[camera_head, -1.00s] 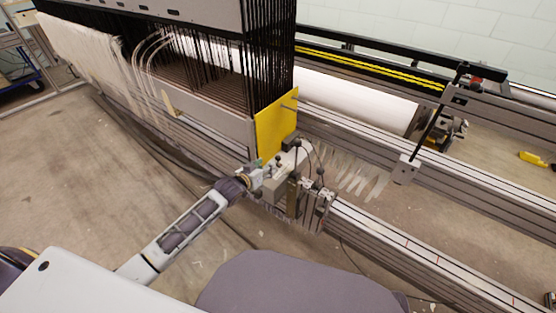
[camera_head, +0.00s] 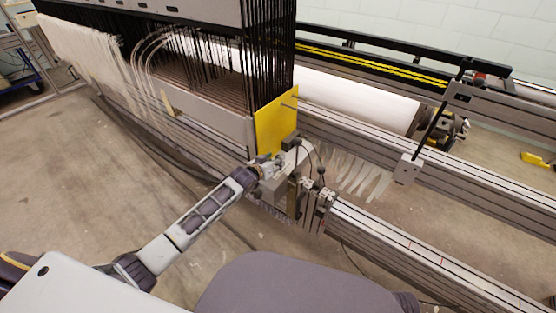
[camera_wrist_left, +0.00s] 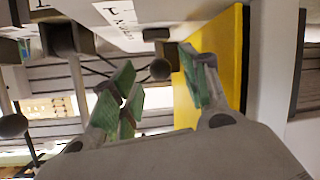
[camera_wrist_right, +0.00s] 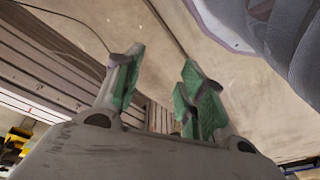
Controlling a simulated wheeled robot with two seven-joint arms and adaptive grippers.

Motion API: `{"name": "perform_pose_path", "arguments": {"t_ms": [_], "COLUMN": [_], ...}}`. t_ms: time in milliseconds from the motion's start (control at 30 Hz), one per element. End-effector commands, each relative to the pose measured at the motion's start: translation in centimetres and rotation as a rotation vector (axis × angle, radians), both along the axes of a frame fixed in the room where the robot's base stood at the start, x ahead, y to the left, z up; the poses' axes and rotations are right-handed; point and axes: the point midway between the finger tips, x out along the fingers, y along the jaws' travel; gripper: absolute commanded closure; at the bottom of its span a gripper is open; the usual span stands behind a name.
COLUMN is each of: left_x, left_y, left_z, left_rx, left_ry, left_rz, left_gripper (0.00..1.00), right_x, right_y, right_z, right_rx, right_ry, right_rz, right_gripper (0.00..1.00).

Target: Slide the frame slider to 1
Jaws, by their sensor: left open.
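The slider carriage, a grey and brown block with dark ball knobs (camera_head: 290,188), sits on the long metal rail beside the yellow end plate (camera_head: 275,122). My left gripper (camera_head: 268,166) is at the near left side of this carriage. In the left wrist view its green-padded fingers (camera_wrist_left: 160,88) are apart, and a dark ball knob (camera_wrist_left: 160,69) shows between and beyond them; I cannot tell whether they touch it. The yellow plate (camera_wrist_left: 212,70) is behind the right finger. My right gripper (camera_wrist_right: 162,88) is open and empty in its wrist view; it is hidden in the head view.
Grey slotted rails (camera_head: 430,235) run to the lower right. Black hanging heddles (camera_head: 268,60) and white warp threads (camera_head: 85,50) fill the upper left. Thin metal strips (camera_head: 355,175) fan out right of the carriage. The floor (camera_head: 70,200) at left is clear.

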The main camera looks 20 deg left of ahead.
Motion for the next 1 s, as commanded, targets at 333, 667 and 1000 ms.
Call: {"name": "perform_pose_path", "arguments": {"t_ms": [333,667,1000], "left_x": [2.4,3.2,3.1], "left_y": [-0.5,-0.7,-0.7], "left_z": [-1.0,-1.3,-1.3], "left_rx": [0.001,0.000,0.000], "left_ry": [-0.001,0.000,0.000], "left_rz": [0.000,0.000,0.001], "left_gripper": [0.54,0.54,0.69], "right_x": [0.6,0.6,0.6], "right_y": [0.3,0.3,0.4], "right_z": [1.4,2.0,2.0], "right_rx": [0.012,0.014,0.015], "right_ry": [-0.034,-0.040,-0.041], "right_rz": [0.002,0.003,0.004], "right_gripper": [0.60,0.60,0.60]}}
